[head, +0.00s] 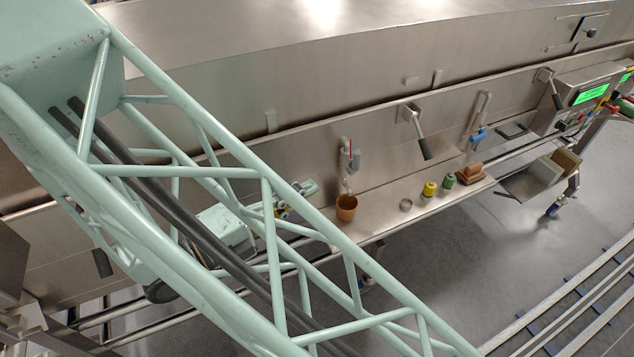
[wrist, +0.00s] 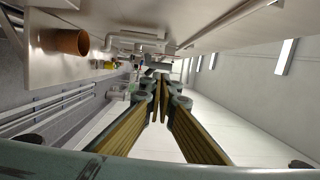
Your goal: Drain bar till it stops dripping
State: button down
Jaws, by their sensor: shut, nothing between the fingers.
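In the head view a drain pipe with a grey valve body (head: 350,157) and a small red part comes down the tunnel's steel side. A brown cup (head: 347,207) stands upright on the steel shelf below the pipe's lower end. Whether anything drips is too small to tell. My gripper (head: 308,188) is left of the pipe and cup, apart from both, partly behind my arm's lattice. In the wrist view my gripper (wrist: 160,88) is shut and empty, and the cup (wrist: 70,42) and pale pipework (wrist: 135,42) show at upper left.
The steel shelf (head: 385,213) also carries a metal ring (head: 406,204), a yellow pot (head: 430,188), a green pot (head: 449,181) and brown blocks (head: 470,174). A black-handled lever (head: 418,135) and a blue-handled valve (head: 478,135) stick out from the tunnel side.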

jog(key=shift+v, duration=1.15)
jog(key=shift+d, duration=0.1)
